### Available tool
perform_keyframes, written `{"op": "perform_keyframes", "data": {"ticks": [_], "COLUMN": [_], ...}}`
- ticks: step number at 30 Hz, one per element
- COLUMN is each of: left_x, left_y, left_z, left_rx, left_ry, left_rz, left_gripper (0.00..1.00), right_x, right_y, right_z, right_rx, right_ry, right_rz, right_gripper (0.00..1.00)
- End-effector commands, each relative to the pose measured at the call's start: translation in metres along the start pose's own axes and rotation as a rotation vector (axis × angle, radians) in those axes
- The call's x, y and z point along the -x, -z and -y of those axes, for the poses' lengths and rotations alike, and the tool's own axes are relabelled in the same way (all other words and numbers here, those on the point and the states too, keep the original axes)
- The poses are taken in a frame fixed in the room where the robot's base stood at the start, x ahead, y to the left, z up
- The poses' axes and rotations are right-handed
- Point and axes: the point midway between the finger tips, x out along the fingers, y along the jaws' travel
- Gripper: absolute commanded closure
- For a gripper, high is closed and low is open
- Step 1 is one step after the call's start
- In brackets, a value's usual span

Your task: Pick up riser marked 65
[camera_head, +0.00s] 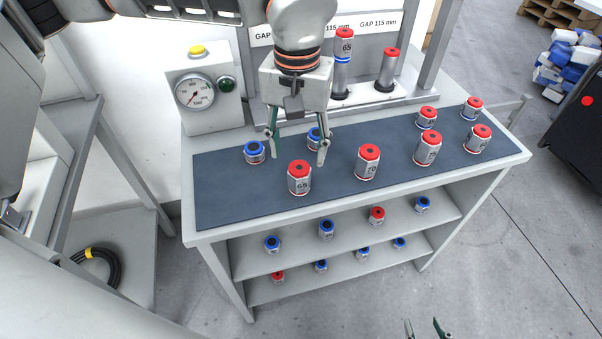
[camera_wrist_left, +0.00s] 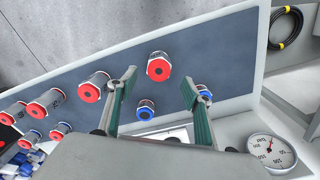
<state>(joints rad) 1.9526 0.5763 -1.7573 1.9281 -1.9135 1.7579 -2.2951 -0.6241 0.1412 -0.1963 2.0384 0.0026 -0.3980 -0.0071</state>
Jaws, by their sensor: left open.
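The red-capped riser marked 65 (camera_head: 299,180) stands upright on the dark bench mat (camera_head: 235,205). My left gripper (camera_head: 298,150) points down above and behind it, open and empty. In the left wrist view, a red-capped riser (camera_wrist_left: 157,67), apparently this one, shows just beyond and between the open fingers (camera_wrist_left: 159,82). Another riser marked 65 (camera_head: 344,47) stands in the test fixture on a blue-banded piece. My right gripper (camera_head: 425,328) shows only its fingertips at the bottom edge, apart with nothing between them.
Blue-capped risers (camera_head: 254,152) (camera_head: 314,138) stand behind the riser on the mat. A riser marked 70 (camera_head: 367,162) and several other red-capped risers stand to the right. A gauge box (camera_head: 207,95) sits at the back left. Shelves below hold more risers.

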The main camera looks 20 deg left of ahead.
Motion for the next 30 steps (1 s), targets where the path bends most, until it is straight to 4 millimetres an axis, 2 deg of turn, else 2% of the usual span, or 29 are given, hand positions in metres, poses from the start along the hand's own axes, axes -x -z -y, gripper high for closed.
{"op": "perform_keyframes", "data": {"ticks": [4, 11, 18, 26, 27, 30], "left_x": [-0.018, -0.036, -0.07, -0.074, -0.074, -0.074], "left_y": [-0.001, -0.001, -0.001, -0.001, -0.001, -0.001], "left_z": [0.001, -0.001, -0.002, -0.002, -0.002, -0.002], "left_rx": [-0.001, -0.001, 0.0, 0.001, 0.001, 0.0], "left_ry": [0.003, 0.001, 0.0, -0.001, -0.001, -0.001], "left_rz": [0.006, 0.006, 0.007, 0.002, 0.002, 0.002], "left_gripper": [0.5, 0.5, 0.5, 0.5, 0.53, 0.79], "right_x": [-0.001, -0.002, -0.004, -0.004, -0.004, -0.004], "right_y": [-0.005, -0.009, -0.015, -0.009, -0.008, -0.008], "right_z": [0.001, 0.001, 0.001, -0.001, -0.001, -0.002], "right_rx": [0.001, 0.003, 0.007, 0.009, 0.009, 0.009], "right_ry": [0.0, 0.0, -0.001, -0.004, -0.005, -0.005], "right_rz": [0.008, 0.013, 0.02, 0.01, 0.009, 0.008], "right_gripper": [0.6, 0.6, 0.6, 0.6, 0.6, 0.6]}}
